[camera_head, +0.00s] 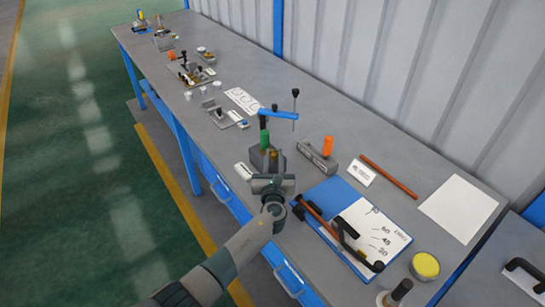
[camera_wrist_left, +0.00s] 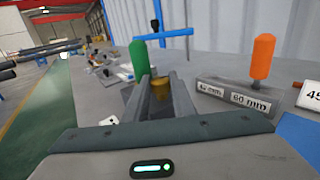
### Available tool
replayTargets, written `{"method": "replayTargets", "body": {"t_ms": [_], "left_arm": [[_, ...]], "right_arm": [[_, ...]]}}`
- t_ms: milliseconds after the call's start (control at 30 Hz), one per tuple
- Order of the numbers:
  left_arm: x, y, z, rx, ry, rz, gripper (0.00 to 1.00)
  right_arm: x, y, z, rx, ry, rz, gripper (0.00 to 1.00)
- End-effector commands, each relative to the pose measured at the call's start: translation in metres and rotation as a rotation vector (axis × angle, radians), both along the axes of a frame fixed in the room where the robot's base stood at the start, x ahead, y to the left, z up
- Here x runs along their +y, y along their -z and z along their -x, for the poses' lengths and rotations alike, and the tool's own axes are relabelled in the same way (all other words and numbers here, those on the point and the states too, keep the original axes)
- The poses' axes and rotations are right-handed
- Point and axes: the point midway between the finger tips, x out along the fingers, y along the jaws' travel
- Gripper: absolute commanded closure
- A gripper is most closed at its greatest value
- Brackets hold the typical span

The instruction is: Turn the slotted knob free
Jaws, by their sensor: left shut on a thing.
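A brass-coloured knob (camera_wrist_left: 160,88) shows between the fingers of my left gripper (camera_wrist_left: 160,90) in the left wrist view. My left gripper (camera_head: 270,162) is shut on it, at the dark fixture block near the table's front edge. The fingers hide most of the knob's sides, and I cannot make out its slot. A green handle (camera_head: 264,139) stands upright just behind the gripper; it also shows in the left wrist view (camera_wrist_left: 139,58), left of the fingers. My right gripper is not in view.
A blue bar (camera_head: 278,113) with dark posts stands behind the fixture. An orange-handled gauge block (camera_head: 318,160) is to the right. A blue board (camera_head: 333,193) with a white chart, a red rod (camera_head: 388,176) and a yellow-lidded jar (camera_head: 425,266) lie further right.

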Motion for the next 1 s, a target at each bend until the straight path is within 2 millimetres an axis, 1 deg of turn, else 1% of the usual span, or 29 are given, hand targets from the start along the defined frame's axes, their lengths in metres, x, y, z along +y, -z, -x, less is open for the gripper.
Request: {"method": "replayTargets", "body": {"t_ms": [33,200,400,567,900,933,967,1000], "left_arm": [[-0.003,0.004,0.0,0.002,-0.035,0.003,0.99],[-0.005,0.005,0.0,0.001,-0.15,0.003,0.99],[-0.006,0.003,-0.001,0.0,-0.234,0.0,0.99],[-0.006,0.002,-0.001,0.0,-0.262,0.0,0.99],[-0.005,0.001,-0.001,0.0,-0.265,0.0,0.99],[-0.005,0.001,-0.001,0.0,-0.265,0.0,0.75],[-0.005,0.001,-0.001,0.0,-0.265,0.0,0.69],[-0.005,0.0,-0.001,0.0,-0.265,0.0,0.69]], "right_arm": [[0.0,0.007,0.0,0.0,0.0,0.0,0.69],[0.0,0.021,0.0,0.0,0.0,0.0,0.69],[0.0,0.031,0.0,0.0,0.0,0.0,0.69],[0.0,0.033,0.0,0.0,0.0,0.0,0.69],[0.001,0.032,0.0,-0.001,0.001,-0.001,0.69],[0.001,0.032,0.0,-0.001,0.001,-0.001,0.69],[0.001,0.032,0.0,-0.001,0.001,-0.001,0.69],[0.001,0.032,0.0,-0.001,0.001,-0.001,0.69]]}}
